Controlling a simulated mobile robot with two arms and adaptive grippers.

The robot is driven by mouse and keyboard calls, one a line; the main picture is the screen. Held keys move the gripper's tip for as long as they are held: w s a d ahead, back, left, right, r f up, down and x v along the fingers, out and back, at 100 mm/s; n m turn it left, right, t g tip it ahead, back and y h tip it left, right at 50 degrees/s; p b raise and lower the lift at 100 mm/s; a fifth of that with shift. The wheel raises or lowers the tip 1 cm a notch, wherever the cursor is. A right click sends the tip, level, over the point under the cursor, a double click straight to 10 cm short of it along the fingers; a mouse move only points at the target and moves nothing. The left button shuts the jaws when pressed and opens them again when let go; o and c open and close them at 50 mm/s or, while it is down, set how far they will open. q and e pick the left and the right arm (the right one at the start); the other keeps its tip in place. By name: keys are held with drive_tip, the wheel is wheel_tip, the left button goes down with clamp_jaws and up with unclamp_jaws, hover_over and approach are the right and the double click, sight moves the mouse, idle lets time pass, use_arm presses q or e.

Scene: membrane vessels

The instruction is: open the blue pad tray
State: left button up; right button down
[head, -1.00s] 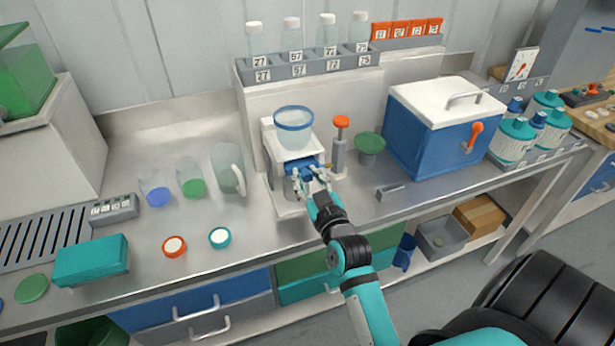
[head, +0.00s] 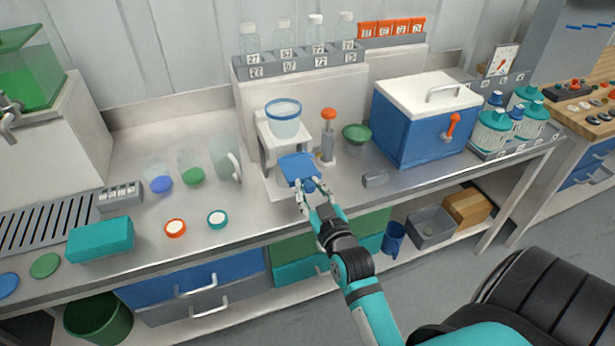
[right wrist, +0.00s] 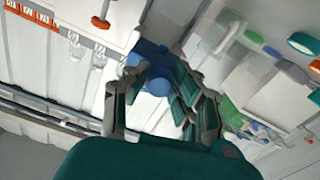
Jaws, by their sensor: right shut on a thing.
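The blue pad tray (head: 297,168) sticks out of the front of the white stand (head: 265,150), toward me, under the clear blue-rimmed vessel (head: 284,118). My right gripper (head: 308,188) is at the tray's front end, shut on it. In the right wrist view the blue tray front (right wrist: 150,75) shows between the fingers (right wrist: 155,95), with a rounded blue part at the grip. How far the tray reaches back inside the stand is hidden. My left gripper is not in view.
An orange-topped pump (head: 328,135) and a green funnel (head: 356,135) stand right of the stand. A small grey block (head: 376,179) lies in front of the blue cooler (head: 420,130). Clear jars (head: 192,170) stand to the left.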

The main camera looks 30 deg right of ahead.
drive_tip(key=shift+w+r, duration=0.15)
drive_tip(key=shift+r, duration=0.1)
drive_tip(key=shift+w+d+f, duration=0.2)
drive_tip(key=shift+w+f, duration=0.1)
drive_tip(key=shift+w, duration=0.3)
drive_tip(key=c, duration=1.1)
unclamp_jaws()
drive_tip(key=shift+s+a+r, duration=0.1)
drive_tip(key=shift+s+r, duration=0.05)
drive_tip(key=shift+s, duration=0.05)
drive_tip(key=shift+o, duration=0.2)
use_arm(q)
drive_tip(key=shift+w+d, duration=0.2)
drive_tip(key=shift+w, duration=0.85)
use_arm(e)
drive_tip(key=v, duration=0.7)
drive_tip(key=shift+s, duration=0.25)
